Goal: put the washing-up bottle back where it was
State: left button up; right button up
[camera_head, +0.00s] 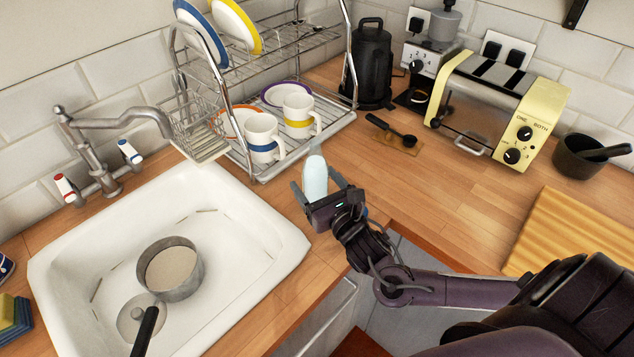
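The washing-up bottle (315,174) is pale blue-white with a light cap. My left gripper is not in view.
The white sink (255,215) holds a saucepan (172,268). The dish rack (262,172) with mugs and plates stands behind the bottle. Worktop right of the bottle is clear.

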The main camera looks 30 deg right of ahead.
jog(key=s, duration=0.6)
jog(key=s+b, duration=0.1)
jog(key=s, duration=0.5)
jog(key=shift+d+r, duration=0.1)
jog(key=shift+r, duration=0.1)
